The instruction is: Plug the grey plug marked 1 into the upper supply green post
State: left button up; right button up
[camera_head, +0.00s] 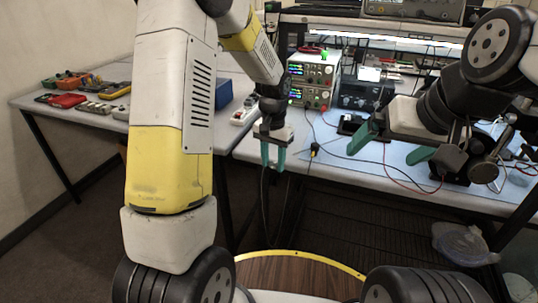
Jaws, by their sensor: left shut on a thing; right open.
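My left gripper (273,158) points down in front of the bench's front edge, left of and nearer than the power supplies. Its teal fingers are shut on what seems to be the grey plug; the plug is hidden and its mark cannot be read. Dark cable hangs below the fingers. The upper supply (312,72) stands on the lower supply (309,96) at the back of the bench, both with lit displays. The upper supply's green post is too small to tell clearly. My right gripper (391,146) is open and empty over the blue mat, its teal fingers wide apart.
Red and black leads cross the blue mat (345,168). A white power strip (244,113) and a blue box (223,93) are to the left. Several meters lie on the left table (35,102).

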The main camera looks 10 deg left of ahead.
pick_arm(q)
jog(key=w+d+r+m, duration=0.2)
jog(key=d+r+m, duration=0.1)
jog(key=d+r, duration=0.2)
jog(key=shift+r+m, duration=0.15)
jog(key=shift+m, duration=0.15)
jog(key=shift+d, duration=0.1)
jog(key=w+d+f+m, duration=0.1)
jog(key=f, duration=0.1)
jog(key=w+f+m, duration=0.2)
jog(key=w+d+f+m, duration=0.1)
jog(key=shift+w+d+f+m, duration=0.3)
jog(key=shift+w+d+f, duration=0.05)
jog(key=shift+w+f, duration=0.05)
jog(key=s+a+r+n, duration=0.2)
jog(key=s+r+n, duration=0.1)
jog(key=r+n, duration=0.1)
jog(key=s+a+r+n, duration=0.3)
jog(key=s+r+n, duration=0.1)
jog(key=r, duration=0.3)
jog(key=shift+a+r, duration=0.25)
jog(key=shift+r, duration=0.05)
jog(key=w+d+n, duration=0.4)
jog(key=w+d, duration=0.3)
jog(key=w, duration=0.2)
jog(key=shift+w+n, duration=0.15)
jog(key=shift+n, duration=0.15)
